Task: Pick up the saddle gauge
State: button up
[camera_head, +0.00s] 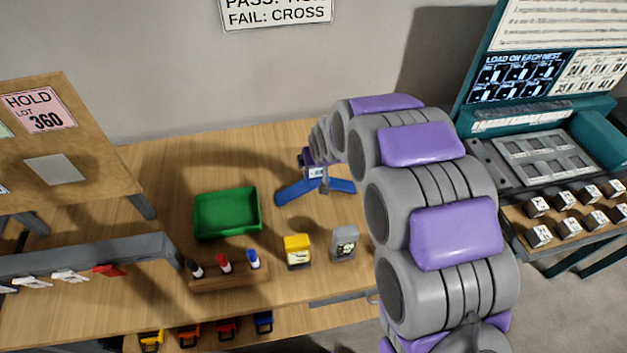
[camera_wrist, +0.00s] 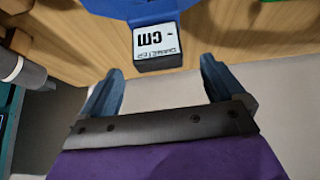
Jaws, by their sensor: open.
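The saddle gauge (camera_head: 341,186) stands on the wooden bench in the head view, with blue legs spread to both sides and a small display at its middle. In the wrist view its blue body (camera_wrist: 130,8) is cut off by the top edge, and its dark box has a white face (camera_wrist: 157,40) with upside-down lettering. My gripper (camera_wrist: 161,68) is open and empty. The box is just beyond the fingertips, roughly between them, with no visible contact. In the head view my arm reaches over the bench to the gauge and hides most of the gripper.
A green tray (camera_head: 201,222) lies left of the gauge. A yellow device (camera_head: 297,252), a grey device (camera_head: 344,243) and a pen block (camera_head: 229,276) stand nearer. A board (camera_head: 66,140) stands left; a teal station (camera_head: 480,160) with several small blocks is right.

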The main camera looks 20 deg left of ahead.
aim_at(317, 179)
jog(key=shift+w+d+f, duration=0.1)
jog(key=shift+w+f, duration=0.15)
jog(key=shift+f, duration=0.25)
jog(key=shift+w+d+f, duration=0.15)
jog(key=shift+d, duration=0.25)
jog(key=shift+f+b, duration=0.3)
jog(key=shift+b, duration=0.05)
jog(key=a+f, duration=0.1)
jog(key=w+f, duration=0.1)
jog(key=a+f+b, duration=0.1)
jog(key=shift+w+a+f, duration=0.3)
jog(key=shift+f, duration=0.1)
jog(key=shift+a, duration=0.2)
jog(key=shift+d+r, duration=0.15)
jog(key=shift+d, duration=0.1)
jog(key=shift+c, duration=0.4)
jog(key=shift+d+r, duration=0.1)
jog(key=shift+d, duration=0.4)
jog(key=c, duration=0.4)
jog(key=shift+s+a, duration=0.1)
jog(key=shift+a, duration=0.35)
jog(key=c, duration=0.7)
jog(key=shift+d+f, duration=0.15)
jog(key=shift+f, duration=0.05)
grip_shut()
